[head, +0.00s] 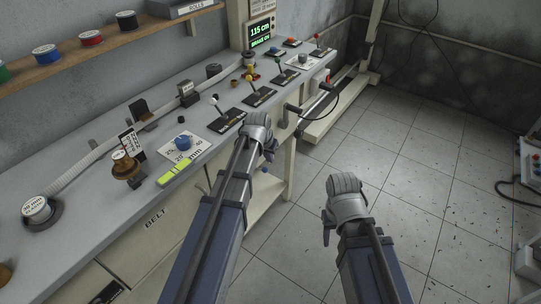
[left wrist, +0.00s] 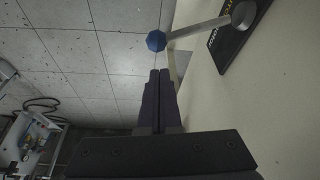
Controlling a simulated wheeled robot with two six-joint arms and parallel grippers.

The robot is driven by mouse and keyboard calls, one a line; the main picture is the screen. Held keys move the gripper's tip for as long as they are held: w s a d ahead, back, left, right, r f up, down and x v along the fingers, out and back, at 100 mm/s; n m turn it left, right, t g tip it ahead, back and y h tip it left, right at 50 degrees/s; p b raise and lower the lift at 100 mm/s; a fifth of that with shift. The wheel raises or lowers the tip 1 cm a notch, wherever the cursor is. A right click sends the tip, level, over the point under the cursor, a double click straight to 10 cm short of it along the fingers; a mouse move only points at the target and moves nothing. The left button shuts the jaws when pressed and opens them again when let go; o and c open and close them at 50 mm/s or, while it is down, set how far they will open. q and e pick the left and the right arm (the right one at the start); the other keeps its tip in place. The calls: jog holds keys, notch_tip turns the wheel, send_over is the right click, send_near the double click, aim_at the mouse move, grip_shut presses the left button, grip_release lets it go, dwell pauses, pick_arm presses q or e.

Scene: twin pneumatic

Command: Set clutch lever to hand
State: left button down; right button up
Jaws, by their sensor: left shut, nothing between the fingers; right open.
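A lever with a blue knob (left wrist: 156,41) and a grey arm shows in the left wrist view. In the head view my left gripper (head: 258,128) is at the bench's front edge and hides this lever. My right gripper (head: 344,190) is open over the floor, right of the bench, its fingertips mostly hidden.
The grey bench (head: 75,235) carries several levers on black plates, including a white-knobbed (head: 214,97) and a yellow-knobbed one (head: 249,77). A blue dial (head: 182,143) sits nearer. A crank (head: 286,118) juts from the bench front.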

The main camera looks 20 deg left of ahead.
pick_arm(q)
jog(key=shift+s+a+f, duration=0.1)
jog(key=shift+s, duration=0.8)
jog(key=shift+s, duration=0.15)
jog(key=shift+s+m, duration=0.15)
jog(key=shift+m, duration=0.25)
